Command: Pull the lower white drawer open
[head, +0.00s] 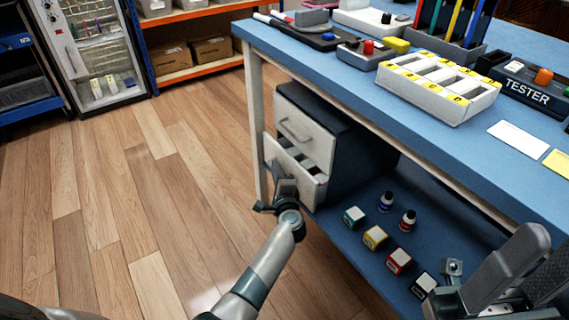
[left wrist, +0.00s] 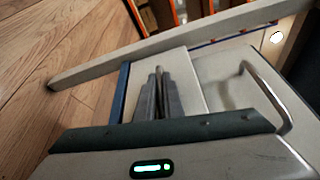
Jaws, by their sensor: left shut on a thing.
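The lower white drawer (head: 311,193) sits in the small cabinet under the blue table. It stands partly out, with a dark gap and its inside showing above its front. My left gripper (head: 284,188) is at the drawer's front, shut on its handle, which the fingers hide. In the left wrist view the fingers (left wrist: 158,95) are close together against the white drawer front (left wrist: 190,65). The upper white drawer (head: 304,132) is shut, and its bar handle (left wrist: 265,92) shows beside my fingers. My right gripper (head: 480,275) is at the lower right, away from the cabinet; its jaw gap is unclear.
A table leg (head: 254,120) stands just left of the cabinet. Several small boxes (head: 375,237) and two bottles (head: 407,220) are on the blue lower shelf (head: 345,245). The tabletop holds a white sorting tray (head: 440,105) and a tester (head: 527,88). The wooden floor left is clear.

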